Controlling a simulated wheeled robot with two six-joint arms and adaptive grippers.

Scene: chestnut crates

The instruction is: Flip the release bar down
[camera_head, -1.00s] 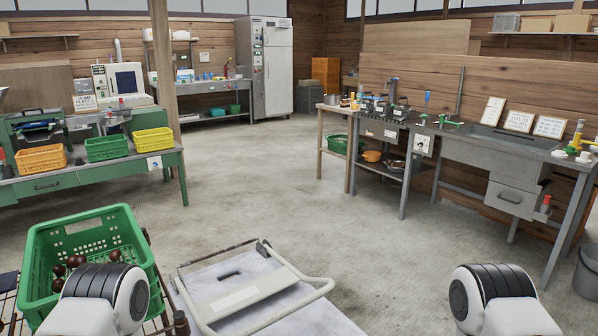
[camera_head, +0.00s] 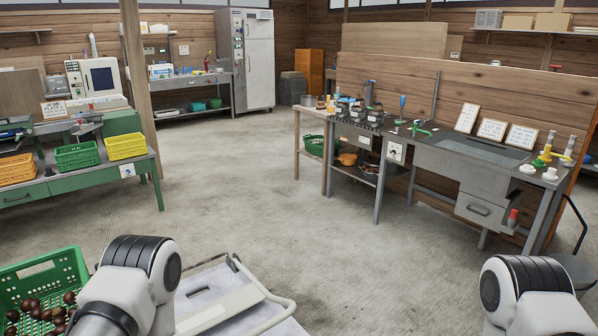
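I cannot pick out the release bar for certain. A white-framed cart or trolley (camera_head: 213,311) with a bent tubular bar (camera_head: 283,309) stands on the floor at the bottom centre, and my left arm partly covers it. The bar lies low over the pale deck. Only white and black links of my two arms show, at the bottom left and bottom right. Both grippers are outside the picture.
A green crate (camera_head: 45,275) of chestnuts stands at the lower left. A green table (camera_head: 85,187) with yellow, green and orange baskets is at left. A grey sink bench (camera_head: 480,175) with taps and signs stands at right. The concrete floor between is open.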

